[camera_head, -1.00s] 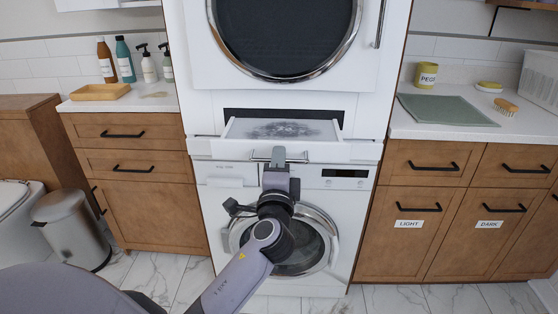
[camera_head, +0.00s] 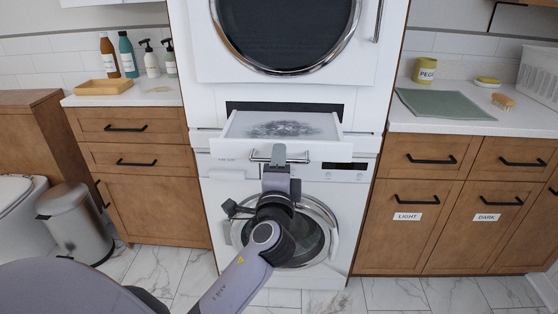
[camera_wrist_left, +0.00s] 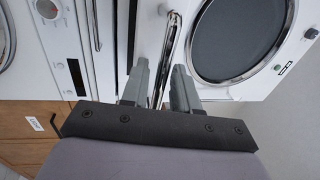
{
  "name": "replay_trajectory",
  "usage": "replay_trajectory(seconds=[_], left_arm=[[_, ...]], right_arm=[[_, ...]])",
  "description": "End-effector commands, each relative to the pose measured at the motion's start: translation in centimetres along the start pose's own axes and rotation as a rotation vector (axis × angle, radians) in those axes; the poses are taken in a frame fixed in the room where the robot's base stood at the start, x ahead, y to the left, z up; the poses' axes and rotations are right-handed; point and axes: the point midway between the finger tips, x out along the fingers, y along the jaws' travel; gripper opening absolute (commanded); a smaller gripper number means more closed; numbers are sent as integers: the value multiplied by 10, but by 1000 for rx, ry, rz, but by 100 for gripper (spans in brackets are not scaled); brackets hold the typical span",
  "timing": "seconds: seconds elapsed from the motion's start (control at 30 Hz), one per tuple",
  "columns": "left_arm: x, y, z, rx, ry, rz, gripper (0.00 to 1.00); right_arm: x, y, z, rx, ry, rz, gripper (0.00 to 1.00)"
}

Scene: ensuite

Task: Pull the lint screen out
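The lint screen (camera_head: 230,128) is a white drawer-like tray between the dryer above and the washer below. It is pulled partly out, and grey lint (camera_head: 280,129) lies on its top. Its metal bar handle (camera_head: 256,157) is on the front. My left gripper (camera_head: 278,155) is at the middle of this handle. In the left wrist view, the bar handle (camera_wrist_left: 170,45) passes between the two fingers of my left gripper (camera_wrist_left: 160,75), which are closed in around it. The exact contact is partly hidden. My right gripper is not in view.
The dryer (camera_head: 360,75) is above and the washer (camera_head: 215,200) below. Wooden cabinets stand on both sides, with bottles and a tray (camera_head: 104,87) on the left counter and a green mat (camera_head: 445,105) on the right. A bin (camera_head: 75,225) stands at left. Floor in front shows free room.

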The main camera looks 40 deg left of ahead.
Motion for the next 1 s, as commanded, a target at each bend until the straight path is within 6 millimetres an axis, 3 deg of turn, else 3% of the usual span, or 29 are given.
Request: replay_trajectory(seconds=[0.33,0.7,1.0], left_arm=[[-5,1,0,0,1,1,29],[-58,2,0,-1,1,3,29],[-72,0,0,0,0,0,29]], right_arm=[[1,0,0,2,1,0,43],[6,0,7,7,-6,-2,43],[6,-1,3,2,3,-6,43]])
